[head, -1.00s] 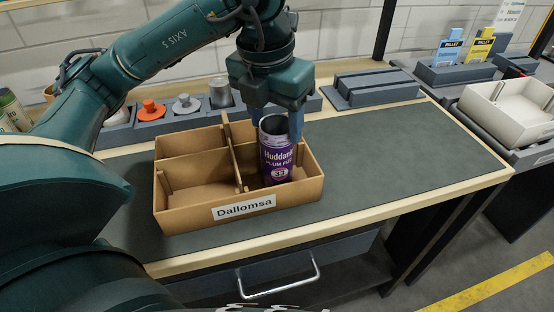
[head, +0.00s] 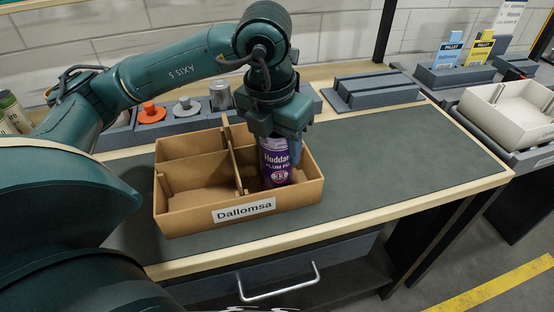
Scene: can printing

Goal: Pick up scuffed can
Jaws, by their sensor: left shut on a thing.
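A purple can (head: 275,166) labelled "Huddan..." stands upright in the front right compartment of the cardboard box (head: 178,212) marked "Dallomsa". My left gripper (head: 280,148) comes down over it from above and is shut on the can's upper part. The can's top is hidden by the gripper. I cannot make out any scuff on the side that shows. My right gripper is not in view.
The other compartments of the box look empty. Behind it a grey rack holds an orange knob (head: 150,112), a grey knob (head: 186,106) and a metal cup (head: 221,95). The dark mat (head: 400,160) is clear to the right. A white tray (head: 510,112) stands far right.

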